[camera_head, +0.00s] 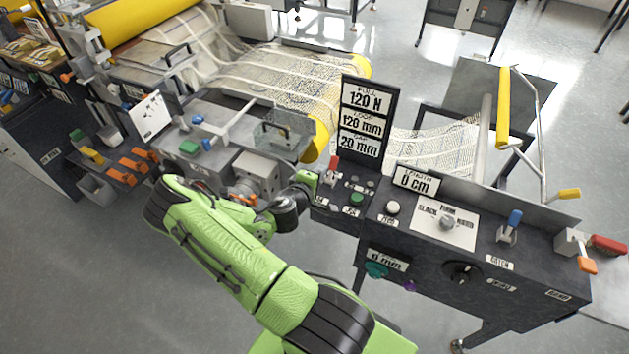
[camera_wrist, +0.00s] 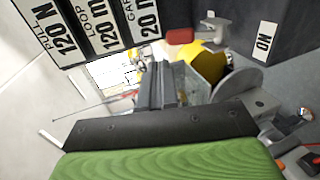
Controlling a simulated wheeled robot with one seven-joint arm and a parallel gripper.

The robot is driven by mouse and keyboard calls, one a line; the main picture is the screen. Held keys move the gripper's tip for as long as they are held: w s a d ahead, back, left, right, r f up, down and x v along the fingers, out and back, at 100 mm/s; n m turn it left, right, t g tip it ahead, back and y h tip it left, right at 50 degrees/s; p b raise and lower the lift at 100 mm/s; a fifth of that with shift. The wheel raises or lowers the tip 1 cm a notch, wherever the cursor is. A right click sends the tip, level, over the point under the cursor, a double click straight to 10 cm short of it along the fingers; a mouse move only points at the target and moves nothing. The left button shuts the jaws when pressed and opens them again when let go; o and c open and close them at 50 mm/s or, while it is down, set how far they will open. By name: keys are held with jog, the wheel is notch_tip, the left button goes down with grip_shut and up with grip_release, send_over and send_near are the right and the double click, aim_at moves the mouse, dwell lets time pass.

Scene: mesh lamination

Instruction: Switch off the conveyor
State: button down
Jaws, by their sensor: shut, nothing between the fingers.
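A small red-handled lever (camera_head: 333,163) stands on the dark control panel at the left foot of the display board. In the wrist view the red handle (camera_wrist: 180,36) sits on a grey lever, with an "ON" label (camera_wrist: 264,42) to its right. My gripper (camera_head: 312,182) is just left of and below this lever in the head view. In the wrist view its dark fingers (camera_wrist: 163,82) are together and empty, apart from the handle. The conveyor's mesh (camera_head: 275,75) runs over the machine behind. No label in view names the conveyor switch.
The display board (camera_head: 368,120) rises close behind the lever. A green button (camera_head: 357,199), a white button (camera_head: 392,207), a blue lever (camera_head: 514,219) and a black knob (camera_head: 462,273) are on the panel to the right. Open floor (camera_head: 80,270) lies at left.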

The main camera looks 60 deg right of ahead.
jog(key=v, duration=0.2)
jog(key=r+v, duration=0.1)
jog(key=v, duration=0.1)
jog(key=shift+w+a, duration=0.15)
jog(key=shift+a, duration=0.05)
jog(key=shift+r, duration=0.1)
